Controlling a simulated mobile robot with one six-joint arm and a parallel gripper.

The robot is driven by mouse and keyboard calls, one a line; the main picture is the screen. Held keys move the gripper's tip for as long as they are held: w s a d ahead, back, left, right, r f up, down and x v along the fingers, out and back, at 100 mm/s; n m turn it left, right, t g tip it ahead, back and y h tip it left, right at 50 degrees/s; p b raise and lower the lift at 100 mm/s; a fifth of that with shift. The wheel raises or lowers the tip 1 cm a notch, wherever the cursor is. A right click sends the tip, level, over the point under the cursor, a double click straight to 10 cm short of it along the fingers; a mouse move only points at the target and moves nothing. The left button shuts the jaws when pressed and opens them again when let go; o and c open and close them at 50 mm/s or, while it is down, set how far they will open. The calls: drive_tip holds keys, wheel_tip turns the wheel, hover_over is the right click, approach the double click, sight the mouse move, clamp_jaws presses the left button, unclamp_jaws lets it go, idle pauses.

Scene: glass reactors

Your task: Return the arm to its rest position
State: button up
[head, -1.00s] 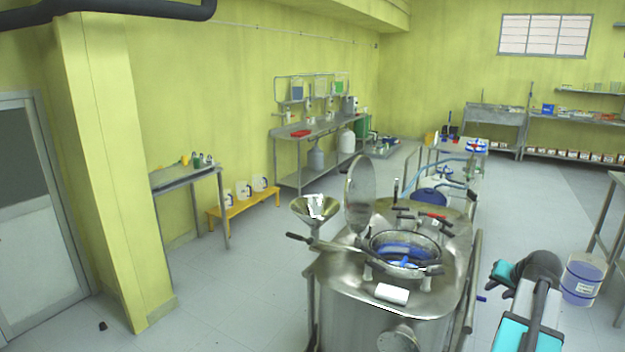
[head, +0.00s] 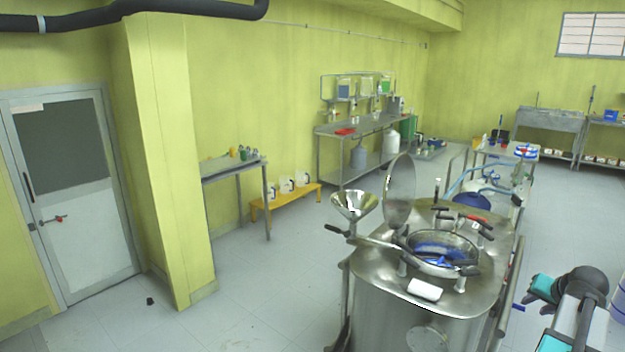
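My arm shows at the lower right of the head view, with teal and dark grey links, to the right of the steel reactor (head: 395,310) and apart from it. I cannot make out my gripper's fingers, so whether they are open or shut is hidden. The reactor's round lid (head: 399,190) stands open. Its hatch (head: 440,249) shows blue inside. A white roll-like item (head: 425,290) lies on the reactor top near the front edge.
A steel funnel (head: 354,205) stands at the reactor's left. A small steel table (head: 232,166) and a yellow bench (head: 285,200) with white jugs line the wall. A closed door (head: 70,190) is at left. Floor (head: 240,300) left of the reactor is clear, apart from a small dark object (head: 150,301).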

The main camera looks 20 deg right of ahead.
drive_tip(key=w+a+f+n+g+y+b, duration=0.1)
drive_tip(key=w+a+f+n+y, duration=0.1)
drive_tip(key=w+a+f, duration=0.5)
drive_tip(key=w+a+f+n+y+b, duration=0.1)
drive_tip(key=w+a+f+b, duration=0.15)
drive_tip(key=a+f, duration=0.8)
drive_tip(key=w+a+f+n+g+y, duration=0.1)
drive_tip(key=w+a+f+n+y, duration=0.1)
drive_tip(key=w+a+f, duration=0.55)
drive_tip(key=s+a+f+n+g+y+b, duration=0.1)
drive_tip(key=s+a+f+g+b, duration=0.15)
drive_tip(key=a+f, duration=1.05)
drive_tip(key=s+a+f+n+g+b, duration=0.1)
drive_tip(key=s+a+f, duration=0.4)
drive_tip(key=a, duration=0.2)
drive_tip(key=s+a+f+n+g+b, duration=0.1)
drive_tip(key=s+a+f+n+g, duration=0.1)
drive_tip(key=s+a+f, duration=0.4)
drive_tip(key=s+a+f+n+g, duration=0.1)
drive_tip(key=s+a+f, duration=0.25)
drive_tip(key=a, duration=0.45)
drive_tip(key=s+a+f+g+h, duration=0.1)
drive_tip(key=s+f, duration=0.2)
drive_tip(key=s, duration=0.5)
drive_tip(key=s+a+f+n+g+b, duration=0.1)
drive_tip(key=s+a+f+g, duration=0.1)
drive_tip(key=s, duration=0.6)
drive_tip(key=shift+f+h, duration=0.4)
drive_tip(key=shift+f, duration=0.1)
